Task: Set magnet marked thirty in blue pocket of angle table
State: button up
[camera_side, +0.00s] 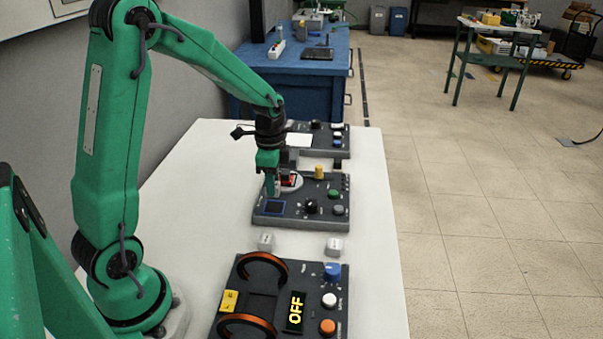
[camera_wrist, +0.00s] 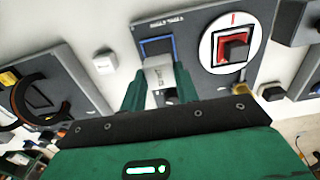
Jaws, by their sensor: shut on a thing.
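My gripper (camera_side: 271,188) points down over the left side of the dark angle table (camera_side: 330,220). In the wrist view its green fingers (camera_wrist: 158,80) are shut on a light grey block, the magnet (camera_wrist: 158,71); its marking is not readable. The blue-edged pocket (camera_wrist: 156,42) lies just beyond the magnet, which overlaps its near edge; I cannot tell whether it is above or inside.
Two light grey cubes, one on the left (camera_side: 266,242) and one on the right (camera_side: 334,246), sit in front of the angle table. Another panel (camera_side: 325,141) stands behind. The right table edge is clear.

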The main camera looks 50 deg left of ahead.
jog(key=shift+f, duration=1.75)
jog(key=shift+f, duration=0.55)
dwell(1.0)
jog(key=o, duration=1.6)
jog(key=shift+o, duration=0.2)
jog(key=shift+r, duration=0.15)
jog(key=shift+r, duration=3.4)
